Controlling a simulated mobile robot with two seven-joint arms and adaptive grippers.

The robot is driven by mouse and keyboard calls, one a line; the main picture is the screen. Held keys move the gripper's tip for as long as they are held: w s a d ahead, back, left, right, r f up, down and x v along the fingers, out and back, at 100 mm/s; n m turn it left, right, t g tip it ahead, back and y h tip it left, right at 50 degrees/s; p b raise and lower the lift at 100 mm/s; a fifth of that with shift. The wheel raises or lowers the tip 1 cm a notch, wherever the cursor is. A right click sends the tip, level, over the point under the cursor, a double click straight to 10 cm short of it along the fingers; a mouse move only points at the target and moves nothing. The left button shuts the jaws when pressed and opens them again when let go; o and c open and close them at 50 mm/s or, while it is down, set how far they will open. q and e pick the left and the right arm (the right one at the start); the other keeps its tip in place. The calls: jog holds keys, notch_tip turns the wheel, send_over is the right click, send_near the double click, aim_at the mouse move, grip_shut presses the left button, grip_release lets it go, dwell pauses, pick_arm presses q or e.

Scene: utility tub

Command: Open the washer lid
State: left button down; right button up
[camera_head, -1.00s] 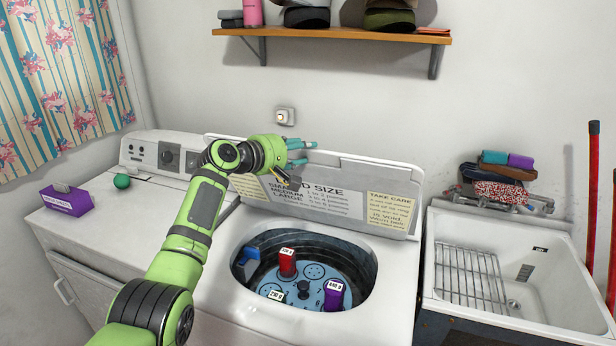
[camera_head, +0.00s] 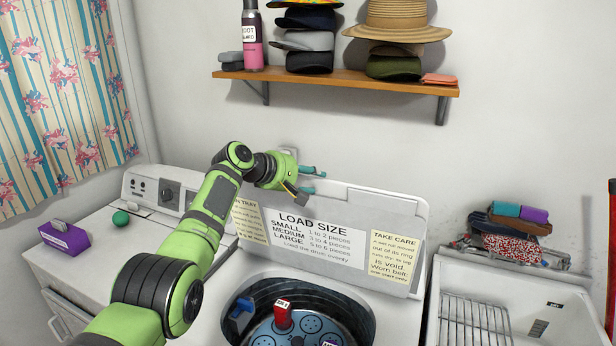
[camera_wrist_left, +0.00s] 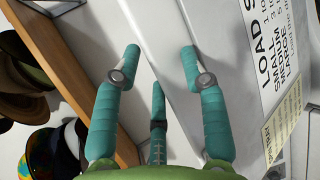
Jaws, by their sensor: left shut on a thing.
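The washer lid (camera_head: 411,265) stands raised behind the open tub, its inner face with the "LOAD SIZE" and "TAKE CARE" labels toward me. My left gripper (camera_head: 318,182) is at the lid's top edge, left of its middle, shut on the lid. In the left wrist view its teal fingers (camera_wrist_left: 160,62) reach along the lid's edge, with the labelled face (camera_wrist_left: 236,100) to the right. The washer tub (camera_head: 357,310) below is uncovered. The lower part of the tub is cut off by the frame. My right gripper does not show.
A wooden shelf (camera_head: 335,81) with hats and a pink bottle (camera_head: 252,45) hangs above the lid. A sink (camera_head: 570,305) stands at right. A red block (camera_head: 283,313) is in the tub.

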pick_arm(q)
jog(key=shift+s+f, duration=0.15)
jog(key=shift+f, duration=0.6)
jog(key=c, duration=1.4)
grip_release()
jog(key=shift+c, duration=0.3)
jog(key=shift+s+a+r, duration=0.2)
jog(key=shift+a+r, duration=0.1)
jog(key=r+v, duration=0.1)
jog(key=v, duration=1)
jog(key=shift+r, duration=0.15)
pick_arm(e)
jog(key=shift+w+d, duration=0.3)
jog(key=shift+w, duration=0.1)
pick_arm(q)
jog(key=shift+a, duration=0.1)
